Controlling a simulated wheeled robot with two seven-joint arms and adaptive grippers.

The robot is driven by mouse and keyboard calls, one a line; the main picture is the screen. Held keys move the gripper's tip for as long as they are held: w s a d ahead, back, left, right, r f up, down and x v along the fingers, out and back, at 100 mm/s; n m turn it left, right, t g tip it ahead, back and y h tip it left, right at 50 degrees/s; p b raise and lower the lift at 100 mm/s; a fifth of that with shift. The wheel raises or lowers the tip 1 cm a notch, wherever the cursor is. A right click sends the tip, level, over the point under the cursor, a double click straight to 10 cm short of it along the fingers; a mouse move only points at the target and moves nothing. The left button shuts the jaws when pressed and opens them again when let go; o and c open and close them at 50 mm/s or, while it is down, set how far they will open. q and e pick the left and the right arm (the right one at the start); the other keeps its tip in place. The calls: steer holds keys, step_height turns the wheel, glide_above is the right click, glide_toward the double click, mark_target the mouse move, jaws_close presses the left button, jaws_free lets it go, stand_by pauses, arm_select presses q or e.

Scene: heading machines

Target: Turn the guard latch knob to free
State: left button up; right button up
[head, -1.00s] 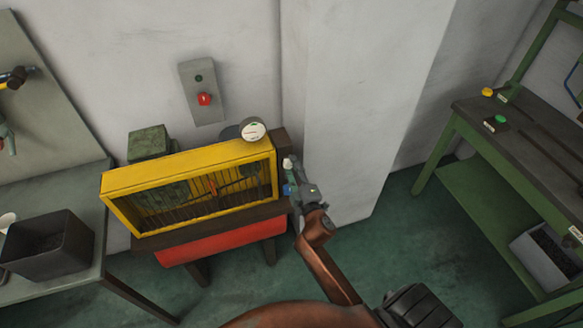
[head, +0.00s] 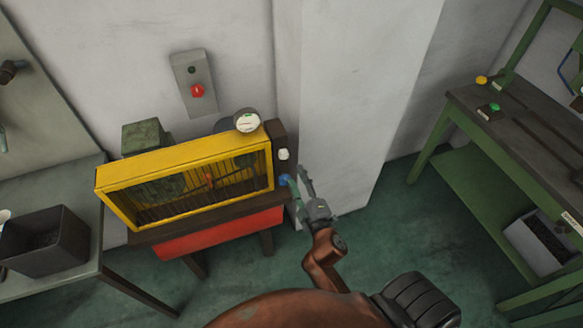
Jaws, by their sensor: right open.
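The yellow-framed guard (head: 186,168) stands on the machine, with bars and dark parts behind its front. At its right end, a dark upright block (head: 276,134) carries a small white knob (head: 283,154). A small blue knob (head: 284,180) sits just below it. I cannot tell from the picture which one is the guard latch knob, nor its turn position. My right gripper (head: 296,185) is open, just right of the blue knob and below the white one. Its fingers point up and left; contact with the blue knob cannot be told. My left gripper is out of view.
A round gauge (head: 247,121) stands on the guard's right top. A grey wall box (head: 193,83) holds a red knob. A wall pillar (head: 352,90) rises behind my right gripper. A grey table (head: 45,282) with a dark bin is left; a green-framed bench (head: 468,148) is right.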

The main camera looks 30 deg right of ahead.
steer(key=shift+v, duration=1.1)
step_height(320, 180, down, 24)
steer(key=a+m+g+y, duration=0.2)
steer(key=g, duration=0.2)
steer(key=s+a+f+m+g+y, duration=0.15)
steer(key=s+f, duration=0.35)
steer(key=f, duration=0.6)
steer(key=s+f+m+g, duration=0.1)
steer(key=s+f+g, duration=0.25)
steer(key=f, duration=0.75)
steer(key=s+f+m+g, duration=0.2)
steer(key=s+f+g, duration=0.2)
steer(key=s+f, duration=1.35)
steer(key=s+d+f+m+g, duration=0.1)
steer(key=s+f, duration=0.1)
steer(key=s, duration=0.8)
steer(key=s+d+f+m+g, duration=0.1)
steer(key=s+f+m+g, duration=0.1)
steer(key=s, duration=0.8)
steer(key=shift+s+f+g+y, duration=0.25)
steer(key=shift+f+g+y, duration=0.1)
steer(key=shift+f, duration=0.2)
